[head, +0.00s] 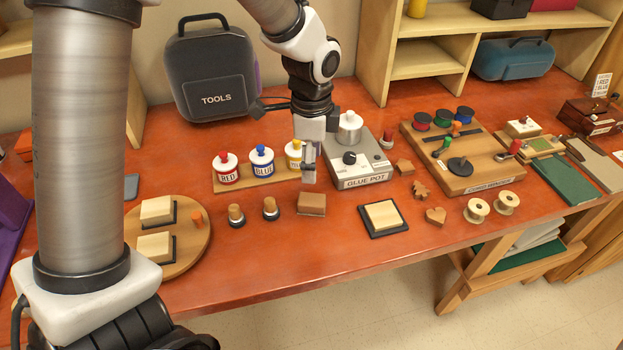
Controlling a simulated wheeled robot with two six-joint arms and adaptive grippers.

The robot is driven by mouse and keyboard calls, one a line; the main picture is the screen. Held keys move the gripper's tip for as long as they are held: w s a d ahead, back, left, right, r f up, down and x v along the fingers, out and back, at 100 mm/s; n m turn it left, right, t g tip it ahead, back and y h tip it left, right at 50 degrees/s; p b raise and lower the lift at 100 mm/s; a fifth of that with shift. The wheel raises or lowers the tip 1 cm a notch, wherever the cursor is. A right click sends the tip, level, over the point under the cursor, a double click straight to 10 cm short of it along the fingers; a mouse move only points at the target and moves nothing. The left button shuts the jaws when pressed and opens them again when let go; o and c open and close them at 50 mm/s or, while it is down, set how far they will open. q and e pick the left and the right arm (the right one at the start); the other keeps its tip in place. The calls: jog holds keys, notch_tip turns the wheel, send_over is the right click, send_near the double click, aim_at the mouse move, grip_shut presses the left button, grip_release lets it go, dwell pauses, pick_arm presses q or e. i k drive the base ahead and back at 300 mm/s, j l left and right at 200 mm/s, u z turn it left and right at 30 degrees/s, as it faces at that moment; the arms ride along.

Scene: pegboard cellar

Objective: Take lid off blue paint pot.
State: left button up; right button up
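The blue paint pot (262,167) is white with a blue label reading BLUE. It stands upright on a wooden strip, between the red and yellow pots. Its lid, with a blue knob (263,149), sits on top. My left gripper (309,176) points down to the right of the blue pot, by the yellow pot, and is apart from the blue pot. Its fingers are seen edge-on, so I cannot tell whether they are open. My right gripper is out of view.
The red pot (226,169) and partly hidden yellow pot (293,152) flank the blue one on the strip (240,185). The glue pot unit (362,178) stands close right of my gripper. Stamps and a brown block (311,204) lie in front. The front table edge is mostly clear.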

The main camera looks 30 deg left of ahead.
aim_at(262, 154)
jog(key=u, duration=1.4)
jog(key=i+j+z, duration=0.15)
jog(key=z, duration=0.3)
jog(key=j+z, duration=0.25)
jog(key=z, duration=0.25)
jog(key=i+j+z, duration=0.1)
jog(key=j+z, duration=0.15)
jog(key=z, duration=0.2)
